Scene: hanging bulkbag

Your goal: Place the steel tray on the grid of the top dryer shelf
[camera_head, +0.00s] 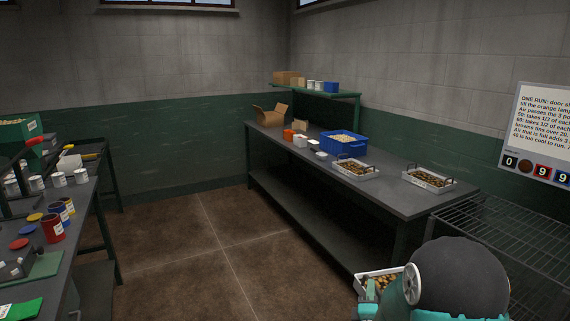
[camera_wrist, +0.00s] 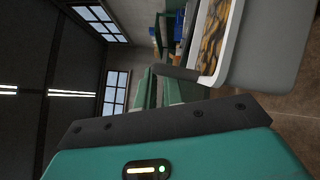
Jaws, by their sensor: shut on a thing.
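The steel tray (camera_head: 393,271), filled with brown pieces, is at the bottom of the head view, partly hidden behind my arm. In the wrist view the same tray (camera_wrist: 233,45) shows its pale rim and a dark handle. My gripper (camera_head: 370,287) is at the tray's near side; its green fingers (camera_wrist: 164,88) are shut on the handle. The tray is held in front of the bench's near end, left of the dryer.
The long bench (camera_head: 400,197) holds two more filled trays (camera_head: 428,180) (camera_head: 356,169), a blue crate (camera_head: 343,145) and an open carton (camera_head: 268,116). A sign (camera_head: 540,135) hangs above the dryer. A cluttered table (camera_head: 70,240) stands left. The floor between is clear.

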